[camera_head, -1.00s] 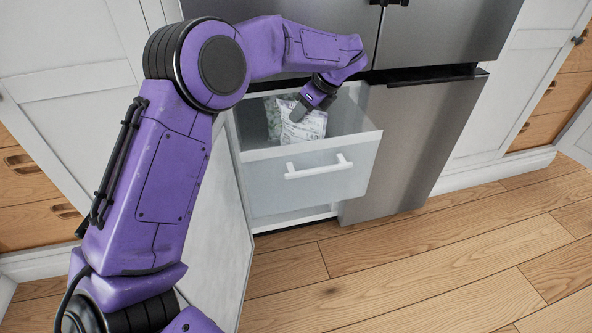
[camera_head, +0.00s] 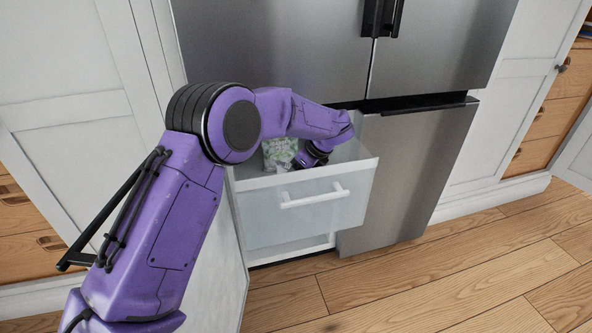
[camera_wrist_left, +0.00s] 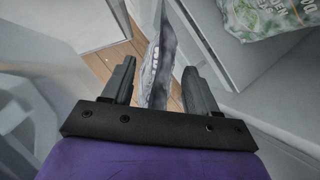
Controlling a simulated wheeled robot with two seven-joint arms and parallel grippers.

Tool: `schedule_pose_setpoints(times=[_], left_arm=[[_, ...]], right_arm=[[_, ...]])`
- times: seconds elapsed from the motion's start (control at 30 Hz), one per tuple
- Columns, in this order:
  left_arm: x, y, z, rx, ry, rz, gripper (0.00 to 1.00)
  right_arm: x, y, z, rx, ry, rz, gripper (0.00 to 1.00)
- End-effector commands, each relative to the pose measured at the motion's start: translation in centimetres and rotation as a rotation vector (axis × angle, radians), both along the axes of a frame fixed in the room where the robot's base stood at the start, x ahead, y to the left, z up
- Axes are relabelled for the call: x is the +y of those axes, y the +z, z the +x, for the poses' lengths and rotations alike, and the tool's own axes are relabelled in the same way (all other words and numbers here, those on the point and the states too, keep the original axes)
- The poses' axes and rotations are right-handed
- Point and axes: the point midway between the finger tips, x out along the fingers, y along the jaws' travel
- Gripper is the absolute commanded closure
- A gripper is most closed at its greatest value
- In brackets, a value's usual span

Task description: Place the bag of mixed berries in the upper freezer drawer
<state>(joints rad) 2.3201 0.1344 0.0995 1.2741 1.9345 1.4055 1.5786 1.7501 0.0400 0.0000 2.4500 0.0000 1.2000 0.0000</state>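The upper freezer drawer (camera_head: 265,218) is pulled out, with a frosted front and a white bar handle. My left gripper (camera_head: 310,157) is down inside it, and its fingertips are hidden in the head view. In the left wrist view the left gripper (camera_wrist_left: 158,82) has its fingers apart. A bag with a dark purple and white print (camera_wrist_left: 157,62), likely the mixed berries, stands edge-on between them, with gaps showing at both sides. This bag is hidden in the head view. My right gripper is not in view.
A green and white bag (camera_head: 280,153) lies in the drawer at the left; it also shows in the left wrist view (camera_wrist_left: 265,16). A closed steel freezer door (camera_head: 405,180) stands right of the drawer. An open door panel (camera_head: 215,250) is at its left. The wooden floor is clear.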

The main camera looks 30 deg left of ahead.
Motion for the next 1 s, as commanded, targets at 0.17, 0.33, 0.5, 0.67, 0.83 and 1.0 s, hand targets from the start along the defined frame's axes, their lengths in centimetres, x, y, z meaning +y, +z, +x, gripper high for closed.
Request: schedule_pose_setpoints(times=[0.17,0.33,0.5,0.67,0.83,1.0], left_arm=[[0.0,0.0,0.0,0.0,0.0,0.0,0.42],[-0.4,0.8,0.1,-0.003,-0.001,0.0,0.42],[-2.4,4.2,0.1,-0.004,-0.001,0.001,0.42],[-4.6,7.6,0.2,-0.004,-0.001,0.0,0.42],[-6.1,9.8,0.2,-0.002,-0.001,0.001,0.42],[-6.5,10.2,0.1,0.0,0.0,0.001,0.42]], right_arm=[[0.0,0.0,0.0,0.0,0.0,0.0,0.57],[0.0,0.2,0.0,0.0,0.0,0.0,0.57],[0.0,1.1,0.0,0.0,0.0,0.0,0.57],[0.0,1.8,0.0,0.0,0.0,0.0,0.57],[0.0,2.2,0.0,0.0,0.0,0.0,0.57],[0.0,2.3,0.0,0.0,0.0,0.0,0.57]])
